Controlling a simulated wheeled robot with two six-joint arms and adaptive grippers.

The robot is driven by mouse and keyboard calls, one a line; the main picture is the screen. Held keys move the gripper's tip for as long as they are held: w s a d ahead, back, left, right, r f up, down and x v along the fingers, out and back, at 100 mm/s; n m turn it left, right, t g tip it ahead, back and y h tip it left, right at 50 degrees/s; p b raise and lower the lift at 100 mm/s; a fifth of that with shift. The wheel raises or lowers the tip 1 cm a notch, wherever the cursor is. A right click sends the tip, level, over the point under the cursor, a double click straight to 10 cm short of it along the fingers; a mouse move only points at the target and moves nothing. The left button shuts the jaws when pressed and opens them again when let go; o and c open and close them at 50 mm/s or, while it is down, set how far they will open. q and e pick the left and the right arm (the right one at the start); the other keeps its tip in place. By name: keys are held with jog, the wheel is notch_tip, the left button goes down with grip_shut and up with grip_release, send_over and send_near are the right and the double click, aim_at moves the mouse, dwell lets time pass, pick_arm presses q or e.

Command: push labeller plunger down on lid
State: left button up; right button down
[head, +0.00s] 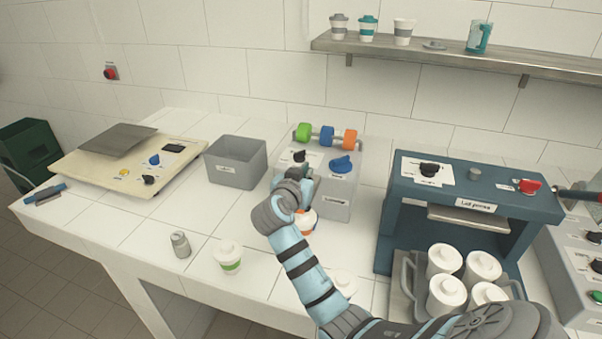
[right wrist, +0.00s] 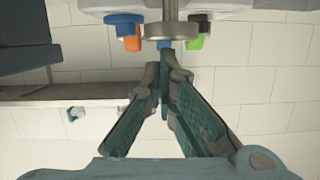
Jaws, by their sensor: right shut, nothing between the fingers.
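The labeller (head: 341,190) is a grey box with green, blue and orange rolls on top, two knobs and a front label. My right gripper (head: 303,175) is shut and empty in front of it and hides part of its front. In the right wrist view, the labeller's plunger (right wrist: 170,31) is a round grey metal knob on a rod. My left gripper is out of view.
A blue lid press (head: 470,205) stands right, beside a tray (head: 397,297) of several white cups. A grey bin (head: 237,165) is left of the labeller. A shelf (head: 450,58) hangs behind.

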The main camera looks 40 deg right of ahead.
jog(key=shift+w+d, duration=0.1)
jog(key=shift+f, duration=0.2)
notch_tip(320, 180, down, 3)
jog(key=shift+r+b, duration=0.1)
jog(key=shift+b, duration=1.15)
jog(key=shift+r+p, duration=0.15)
jog(key=shift+p, duration=0.15)
